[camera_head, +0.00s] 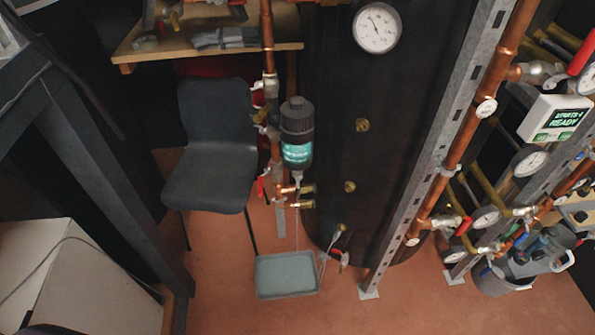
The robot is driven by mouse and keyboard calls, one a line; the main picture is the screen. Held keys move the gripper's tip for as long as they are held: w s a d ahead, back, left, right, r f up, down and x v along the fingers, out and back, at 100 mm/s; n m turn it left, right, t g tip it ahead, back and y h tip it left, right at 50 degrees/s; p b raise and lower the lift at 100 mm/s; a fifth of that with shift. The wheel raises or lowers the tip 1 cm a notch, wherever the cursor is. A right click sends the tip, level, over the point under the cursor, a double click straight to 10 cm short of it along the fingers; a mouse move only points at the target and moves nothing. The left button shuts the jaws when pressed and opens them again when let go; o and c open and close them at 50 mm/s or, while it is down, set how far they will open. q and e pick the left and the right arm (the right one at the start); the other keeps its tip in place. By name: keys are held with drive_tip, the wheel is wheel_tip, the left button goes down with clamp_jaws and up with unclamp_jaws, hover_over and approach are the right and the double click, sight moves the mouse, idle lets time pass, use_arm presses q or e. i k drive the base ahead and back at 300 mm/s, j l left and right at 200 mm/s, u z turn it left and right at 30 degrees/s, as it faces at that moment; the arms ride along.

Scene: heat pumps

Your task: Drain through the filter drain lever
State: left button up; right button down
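The filter (297,135) is a dark-capped cylinder with a clear teal body, upright on the copper pipework left of the large black tank. Below its narrow bottom outlet are brass fittings (303,190). A small red lever (263,187) sits just left of them. I cannot tell which small part is the filter drain lever, or its position. A grey tray (287,275) with a pale grey-green inside is on the floor below the filter. A thin pale vertical line runs between fittings and tray; I cannot tell whether it is water. Neither gripper shows.
A dark chair (213,145) stands left of the filter. The black tank (385,130) and a slotted metal post (435,140) stand to the right. A bucket of tools (530,262) is at lower right. Reddish floor (400,305) is clear in front.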

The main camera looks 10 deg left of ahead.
sight(299, 177)
drive_tip(key=i+l+u, duration=0.1)
drive_tip(key=l+u, duration=0.2)
drive_tip(key=l, duration=0.45)
drive_tip(key=l+u, duration=0.3)
drive_tip(key=l, duration=0.45)
